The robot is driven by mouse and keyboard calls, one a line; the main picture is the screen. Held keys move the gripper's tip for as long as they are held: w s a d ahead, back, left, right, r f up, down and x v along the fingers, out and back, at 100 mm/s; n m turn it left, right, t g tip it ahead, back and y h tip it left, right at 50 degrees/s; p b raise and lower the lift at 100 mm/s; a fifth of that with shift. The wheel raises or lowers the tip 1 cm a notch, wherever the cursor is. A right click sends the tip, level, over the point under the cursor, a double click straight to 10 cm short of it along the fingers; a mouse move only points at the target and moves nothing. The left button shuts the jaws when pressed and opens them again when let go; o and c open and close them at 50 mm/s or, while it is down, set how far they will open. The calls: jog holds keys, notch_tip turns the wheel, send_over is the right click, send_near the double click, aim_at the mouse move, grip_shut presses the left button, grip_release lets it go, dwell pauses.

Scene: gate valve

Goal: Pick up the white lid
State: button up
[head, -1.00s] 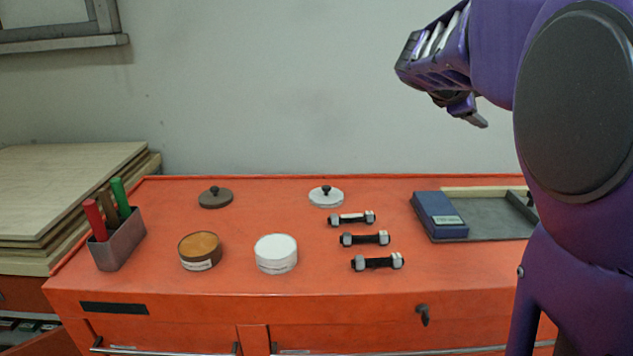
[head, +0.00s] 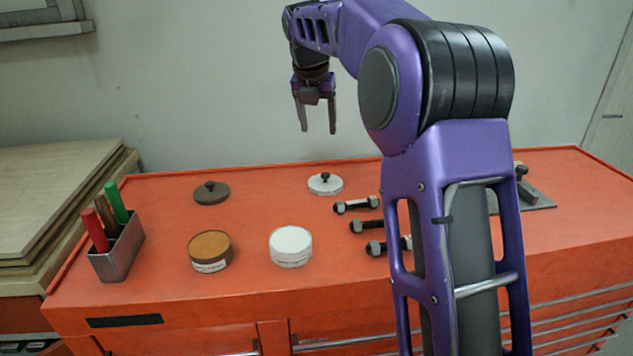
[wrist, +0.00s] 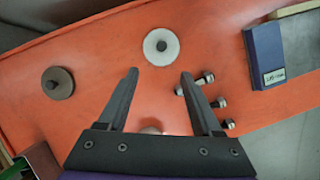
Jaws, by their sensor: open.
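The white lid (head: 325,184) lies flat on the orange bench top toward its back edge, with a dark knob in its middle. In the wrist view the white lid (wrist: 161,47) is ahead of and between the fingertips. My gripper (head: 317,131) hangs above the bench, fingers pointing down, well above the lid and apart from it. It is open and empty; its two fingers show spread in the wrist view (wrist: 160,74).
A dark lid (head: 211,193) lies to the left of the white one. A brown round container (head: 210,252) and a white one (head: 291,247) stand nearer the front. Several bolts (head: 357,205) lie right of the white lid. A metal holder (head: 118,250) with coloured handles stands at left.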

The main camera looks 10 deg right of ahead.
jog(key=b, duration=0.2)
send_over(325, 174)
jog(key=s+a, duration=0.1)
jog(key=s, duration=0.1)
notch_tip(325, 174, down, 11)
jog(key=shift+r, duration=0.1)
jog(key=shift+b+x, duration=0.35)
jog(key=shift+x, duration=2.35)
jog(key=shift+s, duration=0.1)
grip_shut()
